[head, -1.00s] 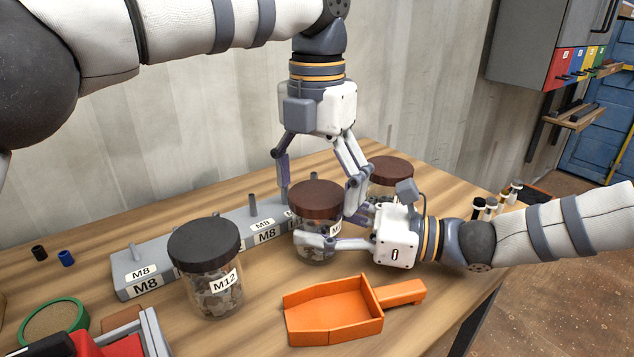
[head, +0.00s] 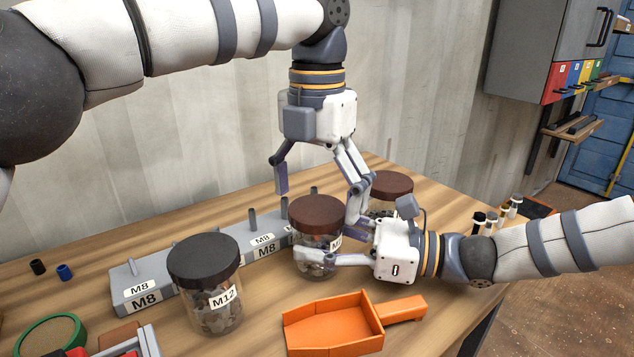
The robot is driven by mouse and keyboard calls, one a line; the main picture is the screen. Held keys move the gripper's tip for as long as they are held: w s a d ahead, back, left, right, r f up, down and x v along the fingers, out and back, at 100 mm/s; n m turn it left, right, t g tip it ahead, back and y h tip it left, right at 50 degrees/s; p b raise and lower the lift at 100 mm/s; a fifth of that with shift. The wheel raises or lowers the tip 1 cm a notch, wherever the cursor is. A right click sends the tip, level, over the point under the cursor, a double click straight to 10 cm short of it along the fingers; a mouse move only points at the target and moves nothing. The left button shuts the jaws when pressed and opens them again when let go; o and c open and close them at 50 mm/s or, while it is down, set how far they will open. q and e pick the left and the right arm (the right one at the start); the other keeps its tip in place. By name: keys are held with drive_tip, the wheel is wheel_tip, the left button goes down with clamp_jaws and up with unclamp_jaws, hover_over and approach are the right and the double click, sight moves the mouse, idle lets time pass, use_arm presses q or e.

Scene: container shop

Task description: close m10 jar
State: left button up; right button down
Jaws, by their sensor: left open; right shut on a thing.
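A glass jar (head: 318,232) with a brown lid (head: 317,211) stands upright on the workbench. Its label is mostly covered, showing only an "M", so I cannot read it as M10. The lid sits on top of the jar. My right gripper (head: 322,256) comes in from the right and is shut around the jar's glass body. My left gripper (head: 318,205) points down from above, open, with one finger left of the lid and the other at its right side. I cannot tell whether the fingers touch the lid.
An M12 jar (head: 213,306) with a black lid stands front left. Another brown-lidded jar (head: 391,189) stands behind my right gripper. A grey M8 block (head: 126,284) with pegs lies behind. An orange scoop (head: 335,322) lies in front. Small bottles (head: 479,222) stand at the right edge.

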use_arm(q)
wheel_tip(320, 180, up, 7)
drive_tip(key=shift+f, duration=0.2)
use_arm(e)
drive_tip(key=c, duration=0.5)
unclamp_jaws()
drive_tip(key=shift+d, duration=0.1)
drive_tip(key=v, duration=1.1)
drive_tip(key=shift+s+d, duration=0.1)
drive_tip(key=shift+d, duration=0.35)
